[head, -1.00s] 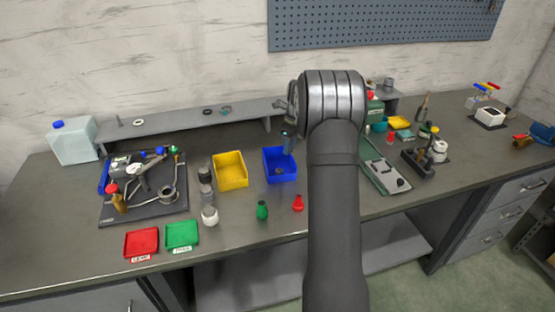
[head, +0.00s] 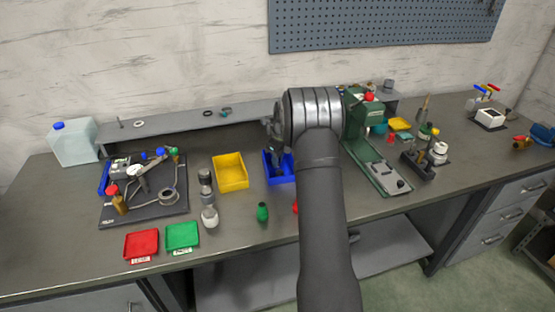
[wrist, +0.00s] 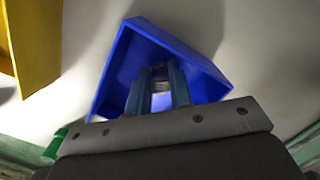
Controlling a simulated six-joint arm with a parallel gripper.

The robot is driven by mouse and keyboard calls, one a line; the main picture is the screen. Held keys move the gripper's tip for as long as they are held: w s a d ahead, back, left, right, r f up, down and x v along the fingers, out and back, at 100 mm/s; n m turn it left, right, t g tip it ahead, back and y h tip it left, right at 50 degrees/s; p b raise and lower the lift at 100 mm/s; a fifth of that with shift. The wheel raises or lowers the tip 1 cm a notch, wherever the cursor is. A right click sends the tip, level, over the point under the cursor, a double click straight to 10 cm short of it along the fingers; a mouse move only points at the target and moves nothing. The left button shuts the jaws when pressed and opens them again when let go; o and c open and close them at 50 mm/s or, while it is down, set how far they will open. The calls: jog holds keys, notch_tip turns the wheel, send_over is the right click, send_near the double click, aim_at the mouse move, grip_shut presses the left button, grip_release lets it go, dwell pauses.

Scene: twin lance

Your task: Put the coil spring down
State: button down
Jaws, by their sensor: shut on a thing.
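My gripper (head: 277,158) is over the blue bin (head: 290,180), with its fingers reaching down into it. In the wrist view the two fingers of my gripper (wrist: 159,92) are close together, inside the outline of the blue bin (wrist: 115,70). They are shut on the coil spring (wrist: 160,86), a small grey ringed piece between the fingertips. The spring cannot be made out in the head view. Whether it touches the bin floor cannot be told.
A yellow bin (head: 231,184) stands just left of the blue one. A green bottle (head: 262,212) and a red one (head: 295,207) stand in front. A green machine (head: 378,168) is to the right. A grey shelf (head: 180,121) runs behind.

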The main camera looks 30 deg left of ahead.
jog(key=c, duration=1.3)
grip_release()
jog(key=shift+f, duration=0.1)
notch_tip(320, 180, up, 12)
jog(key=d, duration=0.1)
jog(key=shift+d, duration=0.4)
jog(key=f, duration=0.4)
jog(key=a+f, duration=0.1)
jog(key=f, duration=0.7)
jog(key=shift+a+f, duration=0.25)
jog(key=shift+a, duration=0.15)
notch_tip(320, 180, up, 3)
jog(key=shift+r, duration=0.75)
